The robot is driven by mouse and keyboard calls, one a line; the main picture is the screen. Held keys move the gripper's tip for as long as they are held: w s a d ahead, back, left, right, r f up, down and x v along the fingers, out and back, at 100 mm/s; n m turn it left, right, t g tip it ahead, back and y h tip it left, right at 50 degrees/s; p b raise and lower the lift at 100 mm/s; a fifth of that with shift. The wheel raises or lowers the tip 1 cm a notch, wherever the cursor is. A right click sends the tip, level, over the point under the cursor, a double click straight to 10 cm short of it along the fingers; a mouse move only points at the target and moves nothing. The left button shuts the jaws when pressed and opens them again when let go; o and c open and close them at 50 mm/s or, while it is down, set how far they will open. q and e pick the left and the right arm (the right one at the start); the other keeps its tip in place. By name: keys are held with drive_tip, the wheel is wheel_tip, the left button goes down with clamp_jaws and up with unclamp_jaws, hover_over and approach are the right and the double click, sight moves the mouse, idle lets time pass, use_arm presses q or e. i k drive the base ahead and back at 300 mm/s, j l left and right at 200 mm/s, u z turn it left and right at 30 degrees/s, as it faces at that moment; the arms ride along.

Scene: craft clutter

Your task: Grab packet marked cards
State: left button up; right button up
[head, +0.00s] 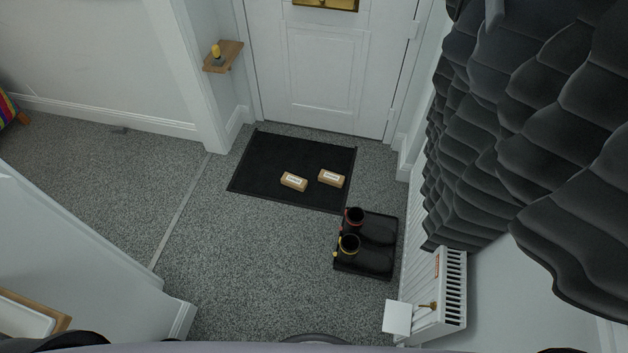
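Two small brown packets lie on the black doormat (262,172) in front of the white door. Each has a white label with dark print, too small to read, so I cannot tell which is marked cards. Neither of my grippers shows in the head view.
A tray (368,273) with dark boots (378,228) stands right of the mat. A white radiator (440,291) and dark padded coats (480,130) line the right wall. A small wooden shelf (222,57) is by the door. Grey carpet (240,250) before the mat is clear.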

sight(294, 182)
drive_tip(key=z, duration=0.4)
drive_tip(key=i+j+z, duration=0.1)
drive_tip(key=z, duration=0.3)
drive_tip(key=j+z, duration=0.15)
drive_tip(key=z, duration=0.2)
drive_tip(key=j+z, duration=0.1)
drive_tip(key=z, duration=0.3)
drive_tip(key=i+j+z, duration=0.1)
drive_tip(key=j+z, duration=0.15)
drive_tip(key=j, duration=0.35)
drive_tip(key=i+j+z, duration=0.1)
drive_tip(key=j+z, duration=0.2)
drive_tip(key=j, duration=0.3)
drive_tip(key=i+j+u, duration=0.2)
drive_tip(key=j, duration=1.4)
drive_tip(key=k, duration=0.1)
